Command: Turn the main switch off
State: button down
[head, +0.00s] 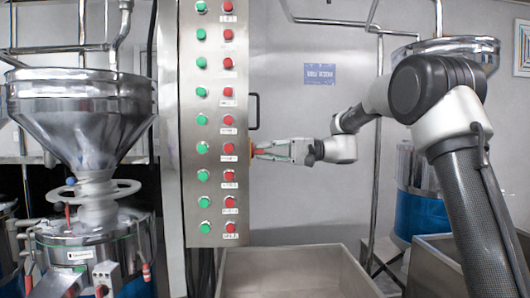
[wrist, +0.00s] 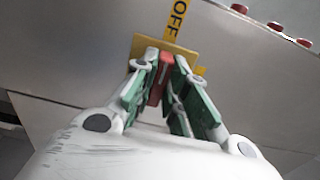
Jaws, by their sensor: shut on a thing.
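The main switch has a red handle (wrist: 164,62) on a yellow plate (wrist: 142,44), mounted on the grey side face of the control cabinet. A yellow label reading OFF (wrist: 179,16) runs up from the plate in the wrist view. My gripper (wrist: 161,78) has its green-padded fingers on both sides of the red handle and is shut on it. In the head view my gripper (head: 259,152) reaches from the right to the cabinet's right side, with a bit of red between the fingers. The rest of the switch is mostly hidden there.
The cabinet front (head: 215,120) carries columns of green and red push buttons. A dark door handle (head: 254,111) stands just above my gripper. A steel hopper machine (head: 80,110) is at left, a steel bin (head: 290,270) below.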

jog(key=shift+f, duration=0.1)
jog(key=c, duration=1.4)
grip_release()
jog(key=shift+c, duration=0.2)
jog(key=shift+d, duration=0.1)
jog(key=d, duration=1.1)
jog(key=shift+d, duration=0.4)
